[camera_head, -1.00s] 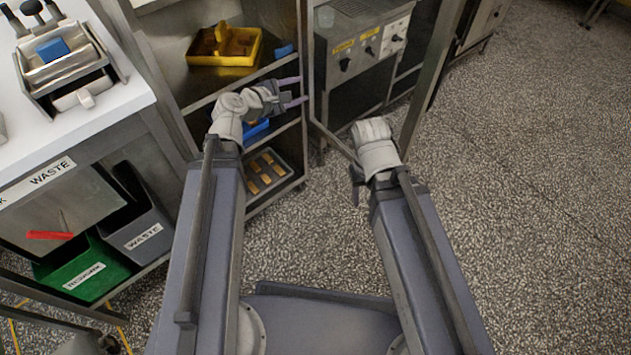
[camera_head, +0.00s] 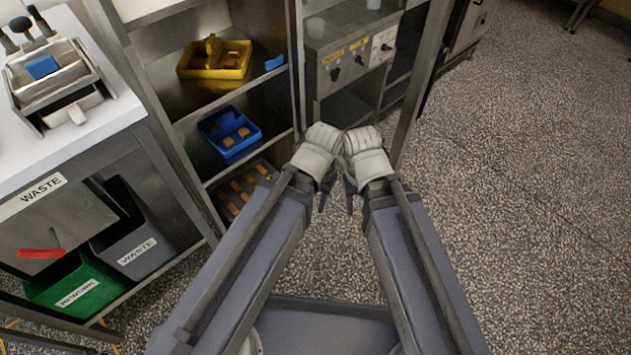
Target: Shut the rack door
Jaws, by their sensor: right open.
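The rack (camera_head: 187,122) is a metal cabinet with shelves at the upper middle, its front open. Its door (camera_head: 421,90) is a metal frame with a see-through panel, standing open to the right of the shelves. My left gripper (camera_head: 324,196) hangs in front of the door's lower part, fingers mostly hidden behind its wrist. My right gripper (camera_head: 349,203) is beside it, open, with its fingers pointing down. The two wrists hide the door's bottom edge and look close together. I cannot tell whether either touches the door.
The shelves hold a yellow tray (camera_head: 190,72), a blue tray (camera_head: 213,148) and a dark tray (camera_head: 229,206) with bars. A control-panel machine (camera_head: 335,85) shows through the door. A white-topped counter (camera_head: 70,143) with bins stands left. The speckled floor (camera_head: 520,200) at right is clear.

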